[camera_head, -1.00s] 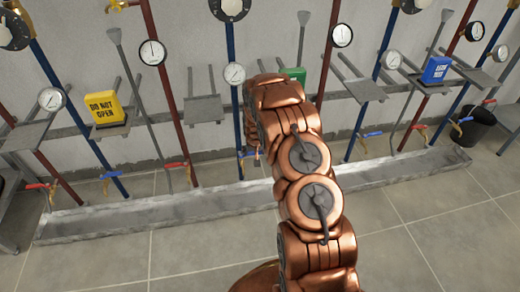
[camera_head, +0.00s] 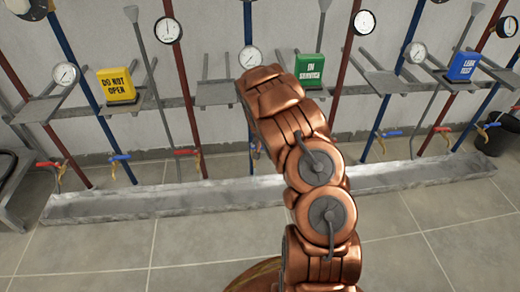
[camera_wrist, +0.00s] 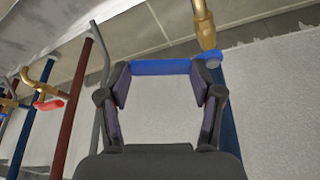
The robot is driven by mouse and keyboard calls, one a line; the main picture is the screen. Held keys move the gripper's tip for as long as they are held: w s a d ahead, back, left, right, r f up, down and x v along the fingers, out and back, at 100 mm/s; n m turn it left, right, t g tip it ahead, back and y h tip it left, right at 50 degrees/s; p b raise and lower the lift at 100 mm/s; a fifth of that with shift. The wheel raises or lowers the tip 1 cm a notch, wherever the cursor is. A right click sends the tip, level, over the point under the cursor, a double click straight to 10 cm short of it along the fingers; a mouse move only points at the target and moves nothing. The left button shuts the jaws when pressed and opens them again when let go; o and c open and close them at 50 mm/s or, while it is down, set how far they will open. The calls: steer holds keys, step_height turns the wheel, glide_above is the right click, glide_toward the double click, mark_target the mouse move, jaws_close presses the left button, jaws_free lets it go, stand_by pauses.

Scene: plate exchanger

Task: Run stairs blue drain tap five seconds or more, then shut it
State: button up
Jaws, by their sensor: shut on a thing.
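In the wrist view a blue tap handle (camera_wrist: 160,67) lies crosswise between the fingertips of my gripper (camera_wrist: 161,75), which is shut on it. The handle meets a brass tap (camera_wrist: 204,25) beside a blue pipe (camera_wrist: 226,125). The handle points sideways, away from that pipe. No water shows at the brass part in view. In the head view my arm hides most of my gripper and this tap, in front of a blue pipe (camera_head: 249,25) near the middle of the rack. No stairs show.
A grey drain trough (camera_head: 150,205) runs along the floor below the pipes. Other taps have red handles (camera_head: 187,152) and blue handles (camera_head: 119,157). Yellow (camera_head: 116,85), green (camera_head: 309,69) and blue (camera_head: 462,66) signs stand on small shelves. The floor in front is clear.

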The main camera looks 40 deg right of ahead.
steer(key=shift+w, duration=0.1)
steer(key=o, duration=1.5)
steer(key=shift+o, duration=1)
steer(key=v, duration=1.2)
steer(key=shift+d, duration=0.1)
